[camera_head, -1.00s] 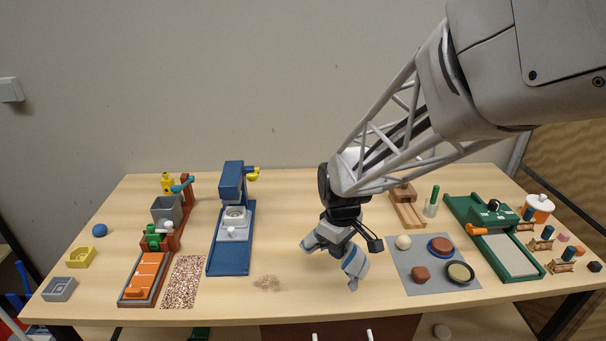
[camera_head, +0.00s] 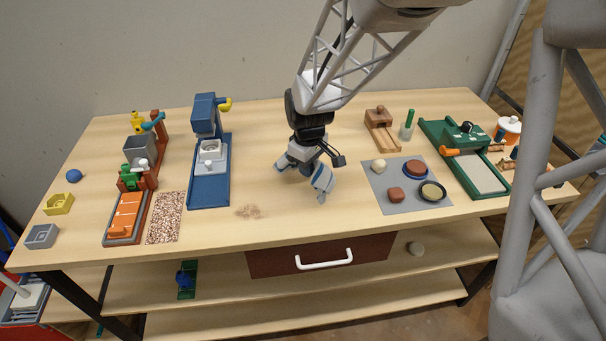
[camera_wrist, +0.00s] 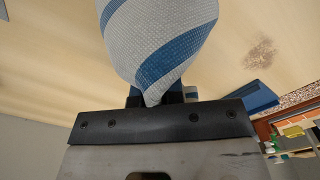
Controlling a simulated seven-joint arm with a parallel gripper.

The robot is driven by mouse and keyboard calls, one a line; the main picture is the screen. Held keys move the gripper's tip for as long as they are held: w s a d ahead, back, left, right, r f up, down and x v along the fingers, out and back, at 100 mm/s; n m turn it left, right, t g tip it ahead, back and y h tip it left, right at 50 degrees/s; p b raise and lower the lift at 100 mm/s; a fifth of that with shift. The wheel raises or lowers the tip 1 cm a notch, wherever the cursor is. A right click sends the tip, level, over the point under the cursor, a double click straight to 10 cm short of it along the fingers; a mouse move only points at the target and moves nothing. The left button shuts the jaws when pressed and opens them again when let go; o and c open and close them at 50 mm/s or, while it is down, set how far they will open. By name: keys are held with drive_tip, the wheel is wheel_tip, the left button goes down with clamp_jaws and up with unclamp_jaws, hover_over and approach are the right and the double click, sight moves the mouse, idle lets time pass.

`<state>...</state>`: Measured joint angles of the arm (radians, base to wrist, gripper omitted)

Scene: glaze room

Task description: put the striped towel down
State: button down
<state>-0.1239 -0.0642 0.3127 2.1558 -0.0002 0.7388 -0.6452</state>
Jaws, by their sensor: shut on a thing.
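The striped towel (camera_head: 322,180), white-grey with blue stripes, hangs from my gripper (camera_head: 303,158) in the head view, with folds drooping on both sides. My gripper is shut on it, over the middle of the table (camera_head: 265,185). In the wrist view the towel (camera_wrist: 160,40) bulges large in front of my gripper (camera_wrist: 160,97), bunched where the fingers hold it. The towel hides most of the fingertips. I cannot tell whether its lower end touches the table.
A grey mat (camera_head: 378,191) with several round items lies to the right. A crumb patch (camera_head: 248,211) is at front left. A blue press-like machine (camera_head: 210,185) stands left, a green-based device (camera_head: 470,160) right. Bare wood surrounds the space below the towel.

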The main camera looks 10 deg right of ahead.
drive_tip(key=shift+f, duration=0.15)
drive_tip(key=c, duration=0.5)
unclamp_jaws()
wheel_tip(320, 180, up, 8)
idle(0.7)
idle(0.7)
